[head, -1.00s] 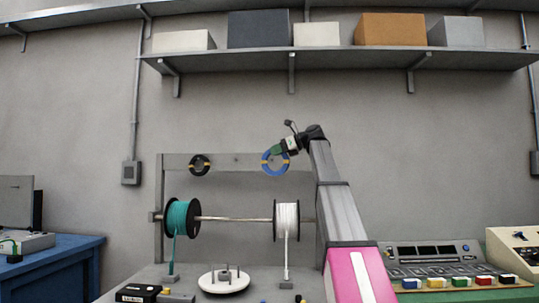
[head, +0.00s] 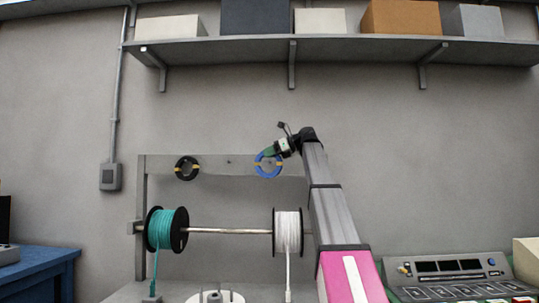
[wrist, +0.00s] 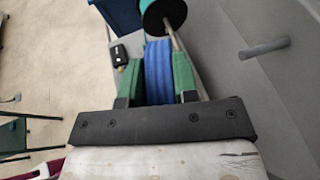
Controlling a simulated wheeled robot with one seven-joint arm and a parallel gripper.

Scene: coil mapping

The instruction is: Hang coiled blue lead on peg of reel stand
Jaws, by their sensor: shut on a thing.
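The coiled blue lead (head: 268,174) is a ring with yellow bands, held in front of the upper crossbar (head: 212,171) of the reel stand. My gripper (head: 277,151) has green fingers and is shut on the ring's upper part. In the wrist view the blue lead (wrist: 158,72) sits between both fingers. A grey peg (wrist: 264,47) stands out to the right of the lead there, apart from it. In the head view a small dark peg tip (head: 229,161) shows on the crossbar, left of the lead. I cannot tell the depth gap between lead and crossbar.
A black coil (head: 187,168) hangs at the crossbar's left. Below, a teal reel (head: 166,230) and a white reel (head: 287,232) sit on a rod (head: 230,231). A shelf with boxes (head: 300,50) is above. A control panel (head: 450,268) stands at right.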

